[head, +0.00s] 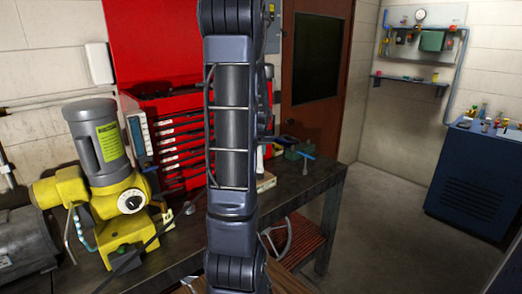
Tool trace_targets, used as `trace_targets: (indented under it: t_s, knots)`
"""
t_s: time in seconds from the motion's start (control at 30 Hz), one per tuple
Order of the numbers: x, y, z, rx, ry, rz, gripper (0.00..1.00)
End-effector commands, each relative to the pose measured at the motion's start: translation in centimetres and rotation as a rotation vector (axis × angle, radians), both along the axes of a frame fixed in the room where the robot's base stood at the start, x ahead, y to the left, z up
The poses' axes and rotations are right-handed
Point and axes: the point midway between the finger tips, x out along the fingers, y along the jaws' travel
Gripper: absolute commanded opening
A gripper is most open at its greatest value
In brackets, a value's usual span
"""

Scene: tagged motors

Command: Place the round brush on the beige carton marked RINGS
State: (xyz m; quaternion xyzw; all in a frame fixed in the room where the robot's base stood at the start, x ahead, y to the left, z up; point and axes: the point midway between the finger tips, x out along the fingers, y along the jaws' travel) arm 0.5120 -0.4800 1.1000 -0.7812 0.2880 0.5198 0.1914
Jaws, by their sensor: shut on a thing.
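My arm stands upright through the middle of the head view and hides much of the bench behind it. A dark part of my gripper (272,140) shows just right of the arm, above the bench; its fingertips are mostly hidden. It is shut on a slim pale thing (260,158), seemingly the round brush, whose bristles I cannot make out. A small beige carton (266,182) lies on the bench below it, partly behind my arm. Its marking is too small to read. I cannot tell whether the brush touches the carton.
A dark workbench (310,184) carries a yellow and grey motor machine (110,175), a red drawer chest (182,150), a teal box (294,153) and a blue T-shaped tool (308,158). A blue cabinet (475,180) stands at right. The floor between is clear.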

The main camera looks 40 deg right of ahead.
Motion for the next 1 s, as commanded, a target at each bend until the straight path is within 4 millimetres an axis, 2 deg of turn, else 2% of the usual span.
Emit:
trace_targets:
  t_s: [0.1, 0.13, 0.23, 0.5, 0.67, 1.0]
  knots:
    - [0.0, 0.0, -0.3, 0.0, 0.0, 0.001, 0.0]
    - [0.0, 0.0, -0.3, 0.0, 0.0, 0.0, 0.28]
    - [0.0, 0.0, -0.3, 0.0, 0.0, 0.0, 0.46]
    - [0.0, 0.0, -0.2, 0.0, 0.0, 0.0, 0.46]
    - [-0.1, 0.1, 0.6, -0.001, -0.001, 0.0, 0.46]
    - [-1.6, 1.4, 5.5, -0.003, -0.003, 0.001, 0.46]
